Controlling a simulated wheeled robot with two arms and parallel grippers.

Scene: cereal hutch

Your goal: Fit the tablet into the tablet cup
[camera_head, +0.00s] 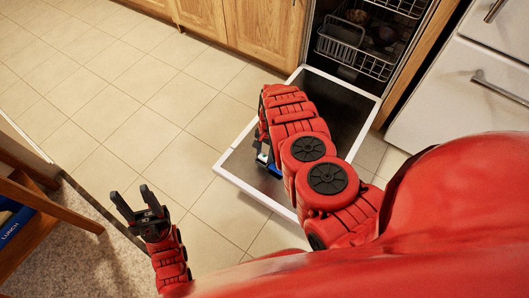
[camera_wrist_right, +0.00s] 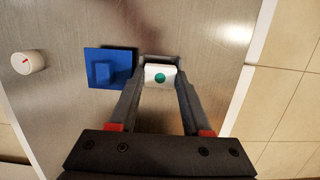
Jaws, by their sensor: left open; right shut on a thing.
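The white tablet (camera_wrist_right: 160,76) with a green dot is held between the fingertips of my right gripper (camera_wrist_right: 160,82) in the right wrist view, close over the metal inner face of the open dishwasher door (camera_head: 240,182). A dark rectangular edge, which looks like the tablet cup (camera_wrist_right: 157,60), shows just behind the tablet; how deep the tablet sits in it cannot be told. A blue square plate (camera_wrist_right: 97,54) with a raised block lies to its left. In the head view my right arm hides most of this. My left gripper (camera_head: 137,202) is open and empty above the floor.
A white round knob (camera_wrist_right: 29,62) with a red mark sits on the door, left of the blue plate. Dishwasher racks (camera_head: 355,45) stand behind the door. A wooden shelf with a blue lunch item (camera_head: 15,222) is at far left. Tiled floor left of the door is clear.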

